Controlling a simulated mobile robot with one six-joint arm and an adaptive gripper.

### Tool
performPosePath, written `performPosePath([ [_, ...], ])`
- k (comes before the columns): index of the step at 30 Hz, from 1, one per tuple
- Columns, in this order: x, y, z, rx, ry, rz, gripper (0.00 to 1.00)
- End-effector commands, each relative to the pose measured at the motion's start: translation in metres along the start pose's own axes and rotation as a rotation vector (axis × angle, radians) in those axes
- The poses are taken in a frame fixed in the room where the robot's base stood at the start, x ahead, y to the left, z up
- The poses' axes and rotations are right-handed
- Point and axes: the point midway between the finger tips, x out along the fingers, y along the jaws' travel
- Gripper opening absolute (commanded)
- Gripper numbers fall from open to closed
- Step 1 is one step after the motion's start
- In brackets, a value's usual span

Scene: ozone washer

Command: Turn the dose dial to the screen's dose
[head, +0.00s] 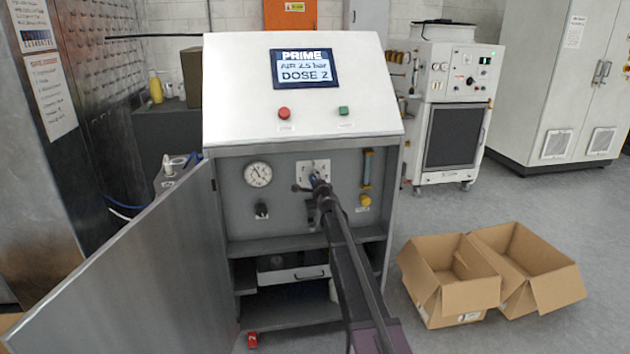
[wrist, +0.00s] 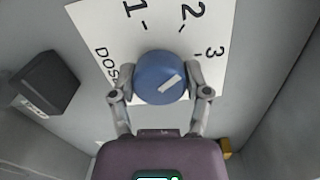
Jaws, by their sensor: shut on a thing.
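The screen (head: 305,69) in the head view reads PRIME, AIR 2.5 bar, DOSE 2. The blue dose dial (wrist: 158,72) sits on a white plate (wrist: 105,30) marked 1, 2 and 3, and the plate also shows in the head view (head: 306,166). My gripper (wrist: 162,78) is shut on the dial, one finger on each side. The dial's white pointer line slants up and to the right in the wrist view, nearer the 3 than the 2. In the head view my gripper (head: 318,182) mostly hides the dial.
A pressure gauge (head: 258,174) and a black knob (head: 261,211) are left of the plate. A yellow knob (head: 365,200) is to its right. The open cabinet door (head: 150,270) stands at left. Open cardboard boxes (head: 465,306) lie on the floor at right.

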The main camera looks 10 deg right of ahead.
Motion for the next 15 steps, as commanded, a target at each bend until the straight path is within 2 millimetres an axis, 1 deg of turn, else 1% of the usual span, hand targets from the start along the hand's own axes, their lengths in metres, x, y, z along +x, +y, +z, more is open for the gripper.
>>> performPosePath([
  [6, 0.0024, -0.0005, 0.0005, -0.143, 0.005, 0.005, 0.14],
  [15, 0.0026, -0.0004, 0.0005, -0.229, 0.008, 0.007, 0.14],
])
